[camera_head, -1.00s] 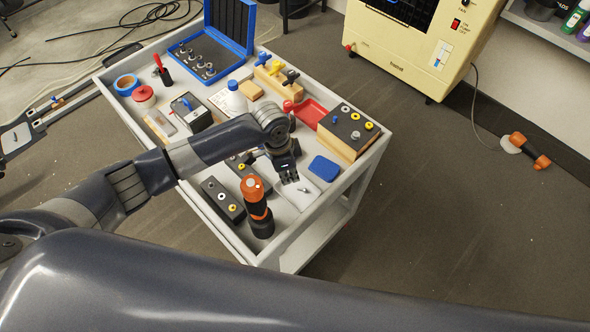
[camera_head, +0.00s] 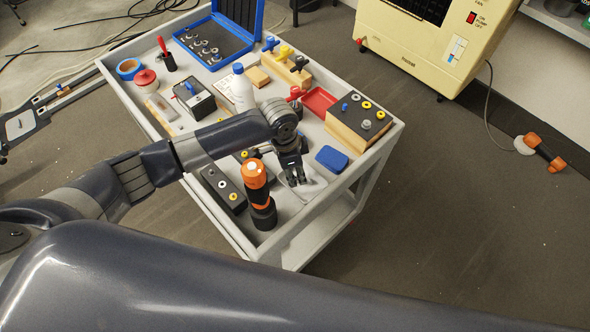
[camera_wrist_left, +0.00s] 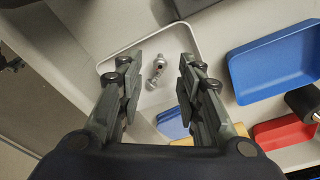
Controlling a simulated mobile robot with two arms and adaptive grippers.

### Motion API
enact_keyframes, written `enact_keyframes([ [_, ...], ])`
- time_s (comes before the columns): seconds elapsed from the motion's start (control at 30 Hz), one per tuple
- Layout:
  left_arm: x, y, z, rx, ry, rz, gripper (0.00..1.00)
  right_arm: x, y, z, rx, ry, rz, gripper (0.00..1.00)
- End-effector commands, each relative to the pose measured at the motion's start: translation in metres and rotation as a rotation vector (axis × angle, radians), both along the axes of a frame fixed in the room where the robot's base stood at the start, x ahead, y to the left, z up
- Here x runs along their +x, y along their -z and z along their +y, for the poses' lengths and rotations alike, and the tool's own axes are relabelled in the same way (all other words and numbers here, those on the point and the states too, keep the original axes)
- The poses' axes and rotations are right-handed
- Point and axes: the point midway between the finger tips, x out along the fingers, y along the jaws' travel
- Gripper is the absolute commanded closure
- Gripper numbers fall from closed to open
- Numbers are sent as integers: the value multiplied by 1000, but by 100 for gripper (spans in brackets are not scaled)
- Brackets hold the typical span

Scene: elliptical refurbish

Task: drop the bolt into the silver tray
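The silver tray (camera_wrist_left: 137,43) is a shallow, light tray with a raised rim in the left wrist view. In the head view the tray (camera_head: 312,186) lies on the cart, partly hidden by my left gripper. The metal bolt (camera_wrist_left: 158,68) is inside the tray's outline and seems to lie on its floor. My left gripper (camera_wrist_left: 157,82) is open, with its fingers on either side of the bolt and no visible contact. In the head view my left gripper (camera_head: 297,184) points down over the tray. The bolt is not clear there. My right gripper is not in view.
An orange and black tool (camera_head: 258,190) stands close to the left gripper on the cart. A blue tray (camera_head: 333,159) lies just right of it, and a wooden block with a dark top (camera_head: 358,120) stands beyond. A white bottle (camera_head: 242,92) stands behind the arm.

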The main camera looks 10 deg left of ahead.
Motion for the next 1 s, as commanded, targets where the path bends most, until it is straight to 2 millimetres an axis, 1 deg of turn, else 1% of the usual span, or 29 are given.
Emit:
enact_keyframes([
  [0.1, 0, 0, 0, 0, 0, 0, 66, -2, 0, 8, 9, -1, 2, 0],
  [0.17, 0, 0, 0, 0, 0, 0, 66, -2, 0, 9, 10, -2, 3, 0],
  [0.27, 0, -2, 0, 0, 0, 0, 66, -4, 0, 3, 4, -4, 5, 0],
  [0.37, 0, -10, 2, -1, 0, -3, 66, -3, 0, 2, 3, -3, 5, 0],
  [0.47, 0, -27, 3, -2, 0, -4, 66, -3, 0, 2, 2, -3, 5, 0],
  [0.7, -4, -79, 11, -1, 0, -5, 66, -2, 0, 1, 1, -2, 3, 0],
  [0.8, -5, -96, 13, -2, 1, -3, 66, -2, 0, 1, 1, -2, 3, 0],
  [0.9, -6, -109, 14, -1, 0, -3, 66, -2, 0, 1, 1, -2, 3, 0],
  [1.0, -7, -116, 16, -1, 0, 0, 66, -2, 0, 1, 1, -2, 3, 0],
])
